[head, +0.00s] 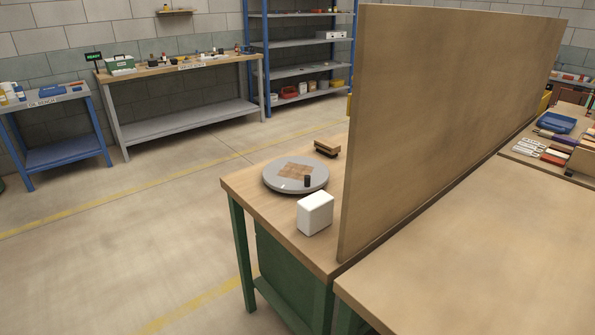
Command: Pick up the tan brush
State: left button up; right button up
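A brush (327,147) with a tan wooden body and dark bristles lies on the wooden bench (258,211), behind a round grey disc (273,184) and left of a tall brown panel. The brush looks apart from the disc and close to the panel. Neither of my grippers shows in the head view, so I cannot see where they are relative to the brush.
A small black cylinder (307,181) and a tan patterned square (294,170) are on the disc. A white box (315,214) stands in front. The tall panel (435,115) divides this bench from another wooden tabletop (480,255). Open floor (120,240) lies left.

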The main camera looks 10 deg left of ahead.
aim_at(330, 149)
jog(key=i+j+u, duration=0.35)
jog(key=j, duration=0.2)
jog(key=i+j+u, duration=0.55)
jog(key=i, duration=0.4)
jog(key=i+j+u, duration=0.2)
jog(key=i+j, duration=0.15)
jog(key=i, duration=0.3)
jog(key=i+j+u, duration=0.2)
jog(key=i, duration=0.45)
jog(key=i+l+z, duration=0.15)
jog(key=i+z, duration=0.55)
jog(key=z, duration=0.2)
jog(key=i+z, duration=0.35)
jog(key=z, duration=0.15)
jog(key=i+j+z, duration=0.3)
jog(key=z, duration=0.15)
